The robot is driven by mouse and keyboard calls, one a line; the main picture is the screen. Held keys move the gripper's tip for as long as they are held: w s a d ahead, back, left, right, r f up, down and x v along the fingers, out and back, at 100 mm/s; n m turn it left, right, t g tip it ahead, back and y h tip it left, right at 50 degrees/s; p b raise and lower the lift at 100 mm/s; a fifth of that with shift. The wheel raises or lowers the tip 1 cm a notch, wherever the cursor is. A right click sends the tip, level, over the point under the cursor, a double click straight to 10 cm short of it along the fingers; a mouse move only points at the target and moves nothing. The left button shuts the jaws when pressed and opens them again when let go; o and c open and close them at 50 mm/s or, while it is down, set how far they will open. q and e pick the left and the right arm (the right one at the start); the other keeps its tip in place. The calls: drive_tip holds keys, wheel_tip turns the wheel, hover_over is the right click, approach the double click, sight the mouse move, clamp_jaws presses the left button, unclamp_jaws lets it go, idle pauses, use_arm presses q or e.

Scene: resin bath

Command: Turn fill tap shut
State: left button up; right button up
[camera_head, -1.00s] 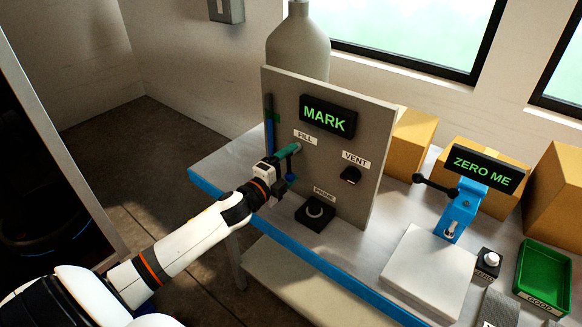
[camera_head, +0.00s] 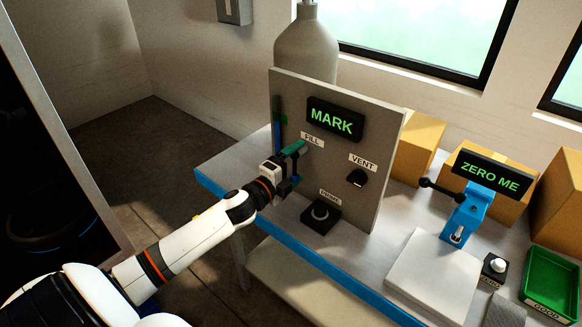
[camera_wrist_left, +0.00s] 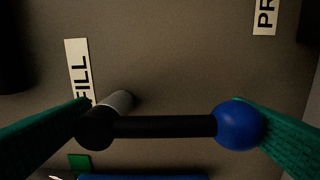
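The fill tap is on the upright grey panel (camera_head: 345,200), just below its FILL label (camera_head: 312,140). In the left wrist view its black lever (camera_wrist_left: 160,127) runs from a dark hub to a blue ball (camera_wrist_left: 238,126). Going by the label, the lever points down. My left gripper (camera_head: 294,164) is at this tap. Its green fingers (camera_wrist_left: 165,115) are spread apart, one by the hub and one by the blue ball, with the lever between them. I cannot tell whether they touch it. My right gripper is not in view.
A black vent knob (camera_head: 356,178) and a black prime button (camera_head: 320,214) are on or by the panel, to the right of my gripper. The MARK display (camera_head: 335,119) is above. A white scale plate (camera_head: 433,272) and green tray (camera_head: 552,280) stand further right.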

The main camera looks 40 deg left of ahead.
use_arm(q)
drive_tip(key=s+b, duration=0.1)
drive_tip(key=s, duration=1.1)
drive_tip(key=shift+a+b, duration=0.4)
drive_tip(key=shift+a, duration=0.05)
drive_tip(key=shift+f, duration=0.1)
